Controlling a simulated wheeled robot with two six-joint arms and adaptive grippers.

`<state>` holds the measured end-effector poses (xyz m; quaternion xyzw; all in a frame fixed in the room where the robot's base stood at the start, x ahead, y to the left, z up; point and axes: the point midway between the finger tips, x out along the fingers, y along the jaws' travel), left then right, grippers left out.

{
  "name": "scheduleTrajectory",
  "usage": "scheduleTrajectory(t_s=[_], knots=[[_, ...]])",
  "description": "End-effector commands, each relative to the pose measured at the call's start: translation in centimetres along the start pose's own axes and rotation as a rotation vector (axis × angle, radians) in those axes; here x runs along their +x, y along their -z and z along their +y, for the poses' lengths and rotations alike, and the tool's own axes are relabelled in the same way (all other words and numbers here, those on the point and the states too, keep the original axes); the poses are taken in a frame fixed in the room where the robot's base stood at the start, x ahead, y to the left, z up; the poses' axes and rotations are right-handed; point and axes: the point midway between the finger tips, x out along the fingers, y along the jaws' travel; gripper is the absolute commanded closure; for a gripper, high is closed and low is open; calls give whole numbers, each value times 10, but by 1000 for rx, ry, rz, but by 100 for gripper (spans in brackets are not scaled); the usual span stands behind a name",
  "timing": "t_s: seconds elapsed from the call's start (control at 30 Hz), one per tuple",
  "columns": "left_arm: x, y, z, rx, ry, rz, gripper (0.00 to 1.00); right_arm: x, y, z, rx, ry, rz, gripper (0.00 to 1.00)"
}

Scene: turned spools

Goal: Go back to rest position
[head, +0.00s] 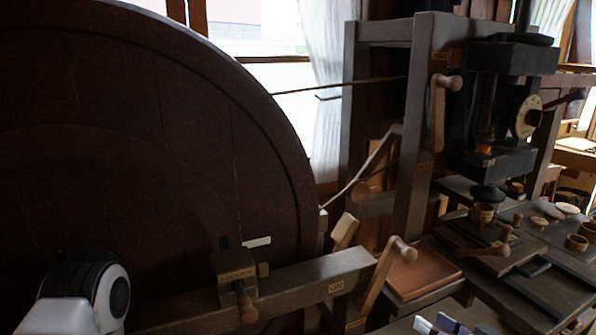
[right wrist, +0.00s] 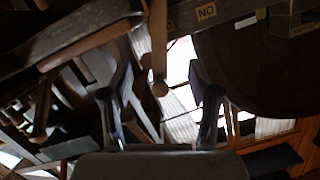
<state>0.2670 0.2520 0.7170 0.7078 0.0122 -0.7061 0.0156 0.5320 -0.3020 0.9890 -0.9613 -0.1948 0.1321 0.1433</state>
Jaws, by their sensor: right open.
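My right gripper (head: 442,325) shows only in part at the bottom edge of the head view, just below the wooden tray. In the right wrist view my right gripper (right wrist: 160,85) has its two fingers spread apart with nothing between them. A wooden handle with a round knob shows beyond the gap, but I cannot tell how far off it is. A white and black part of my own arm shows at the lower left of the head view. My left gripper's fingers are not in view.
A big dark wheel (head: 150,140) fills the left. A beam (head: 300,282) in front carries a labelled block (head: 236,268) and a knobbed lever (head: 385,270). A reddish tray (head: 425,272) lies right of it. A dark press (head: 500,100) and bench with small round wooden pieces stand right.

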Motion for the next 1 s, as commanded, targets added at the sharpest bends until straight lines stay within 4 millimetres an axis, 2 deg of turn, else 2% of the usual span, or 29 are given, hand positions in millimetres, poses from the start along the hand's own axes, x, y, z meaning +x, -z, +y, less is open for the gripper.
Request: scheduleTrajectory(t_s=[0.03, 0.07, 0.1, 0.17, 0.2, 0.27, 0.3, 0.4, 0.5, 0.6, 0.7, 1.0], knots=[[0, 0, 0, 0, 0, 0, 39, 4, -45, -10, -18, 9, -130, 39], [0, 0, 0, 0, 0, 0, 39, 4, -73, -14, -22, 7, -209, 39], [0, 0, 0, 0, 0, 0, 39, 2, -109, -20, -24, -1, -317, 39], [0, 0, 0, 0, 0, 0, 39, -8, -162, -28, -21, -21, -479, 39], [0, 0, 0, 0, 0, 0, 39, -18, -196, -34, -17, -40, -585, 39], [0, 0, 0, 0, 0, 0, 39, -39, -243, -42, -9, -77, -740, 39], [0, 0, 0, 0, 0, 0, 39, -56, -271, -47, -6, -107, -840, 39], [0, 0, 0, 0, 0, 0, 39, -101, -324, -56, 1, -205, -1062, 39], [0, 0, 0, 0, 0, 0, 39, -140, -347, -55, 20, -355, -1210, 39], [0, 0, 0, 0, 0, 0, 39, -157, -345, -44, 84, -492, -1246, 39], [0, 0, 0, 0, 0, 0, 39, -164, -346, -42, 117, -539, -1263, 39], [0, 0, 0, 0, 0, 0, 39, -162, -346, -42, 118, -536, -1258, 39]])
